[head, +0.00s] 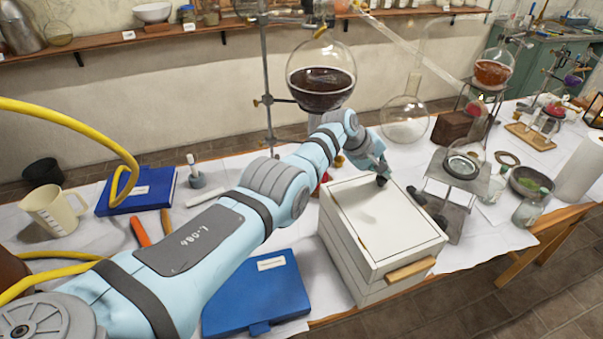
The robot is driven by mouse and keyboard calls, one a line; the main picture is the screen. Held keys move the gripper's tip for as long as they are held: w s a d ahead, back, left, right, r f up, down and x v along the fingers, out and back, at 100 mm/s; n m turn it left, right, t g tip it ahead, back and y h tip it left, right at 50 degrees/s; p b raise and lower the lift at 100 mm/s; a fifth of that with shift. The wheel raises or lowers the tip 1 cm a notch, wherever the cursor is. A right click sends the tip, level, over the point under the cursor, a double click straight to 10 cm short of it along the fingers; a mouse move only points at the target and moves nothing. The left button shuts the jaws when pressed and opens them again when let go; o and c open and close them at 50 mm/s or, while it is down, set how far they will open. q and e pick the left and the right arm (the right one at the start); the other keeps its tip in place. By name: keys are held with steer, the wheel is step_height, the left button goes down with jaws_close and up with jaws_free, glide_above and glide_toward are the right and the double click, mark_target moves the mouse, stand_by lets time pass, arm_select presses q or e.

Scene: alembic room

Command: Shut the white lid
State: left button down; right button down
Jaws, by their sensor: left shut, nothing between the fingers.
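A white box (352,262) with a white lid (390,222) stands on the cloth-covered table, right of the middle. The lid lies flat across the top of the box, and a wooden handle (410,269) sticks out at the front edge. My left arm reaches in from the left. My left gripper (382,180) is shut and empty, with its tips at the far right part of the lid. I cannot tell whether the tips touch it. My right gripper does not show.
A round flask of dark liquid (321,78) stands behind the box. A clear flask (405,120) and a metal stand (459,190) are to the right. A blue case (252,295) lies left of the box. The table's front edge is close to the box.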

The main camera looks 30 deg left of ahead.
arm_select(q)
steer(key=shift+d+r, duration=0.1)
steer(key=shift+d, duration=0.15)
